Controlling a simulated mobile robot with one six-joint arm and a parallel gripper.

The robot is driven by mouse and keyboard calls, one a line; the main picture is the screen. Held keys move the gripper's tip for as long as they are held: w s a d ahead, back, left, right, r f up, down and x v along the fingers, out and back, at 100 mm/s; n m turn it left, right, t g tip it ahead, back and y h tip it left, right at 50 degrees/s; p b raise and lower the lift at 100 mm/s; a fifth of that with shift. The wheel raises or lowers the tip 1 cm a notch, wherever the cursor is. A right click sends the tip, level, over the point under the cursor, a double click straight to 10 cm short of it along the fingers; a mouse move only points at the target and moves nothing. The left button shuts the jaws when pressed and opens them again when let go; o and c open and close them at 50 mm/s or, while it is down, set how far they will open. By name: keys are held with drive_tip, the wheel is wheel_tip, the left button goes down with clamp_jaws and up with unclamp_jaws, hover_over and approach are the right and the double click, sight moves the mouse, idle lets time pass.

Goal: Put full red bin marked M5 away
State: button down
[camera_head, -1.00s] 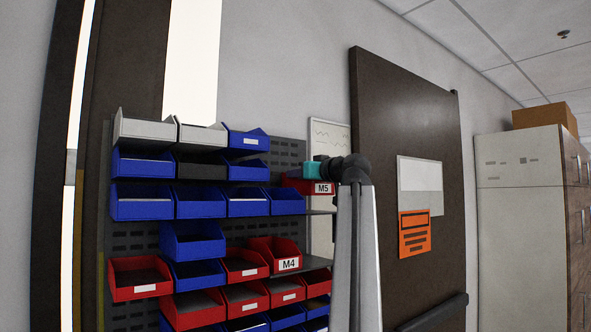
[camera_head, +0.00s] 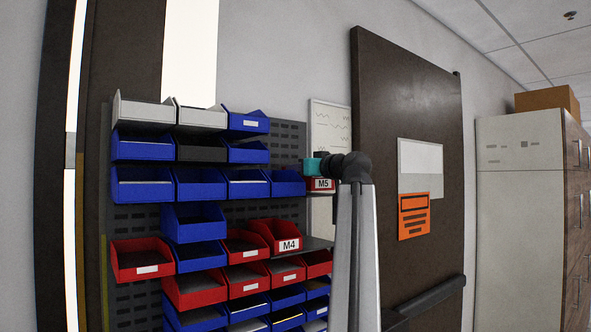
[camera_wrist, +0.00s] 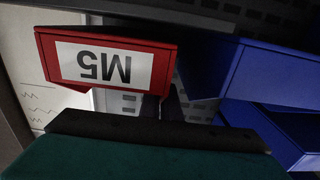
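The red bin marked M5 (camera_head: 321,185) is at the right end of an upper row of blue bins in the head view. It is right of a blue bin (camera_head: 287,183), and my gripper (camera_head: 311,167) is just above it. The wrist view shows its red front and M5 label upside down (camera_wrist: 104,65). There, the dark fingers (camera_wrist: 162,104) meet the bin's rim at one side and seem shut on that side wall. The bin's inside is hidden, and I cannot tell whether its underside touches the shelf.
The rack (camera_head: 125,218) holds several blue, red and grey bins. A red M4 bin (camera_head: 288,245) sits lower, left of my arm. A blue bin (camera_wrist: 265,75) is close beside M5 in the wrist view. A whiteboard (camera_head: 328,125) and dark door (camera_head: 385,110) are behind and right.

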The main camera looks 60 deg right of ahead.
drive_tip(key=shift+f+b, duration=0.5)
drive_tip(key=shift+f, duration=0.1)
idle(0.4)
drive_tip(key=c, duration=1.9)
unclamp_jaws()
drive_tip(key=shift+s, duration=0.15)
drive_tip(key=shift+s+a, duration=0.1)
drive_tip(key=shift+s, duration=0.1)
drive_tip(key=shift+b+v, duration=2.35)
drive_tip(key=shift+v, duration=4.25)
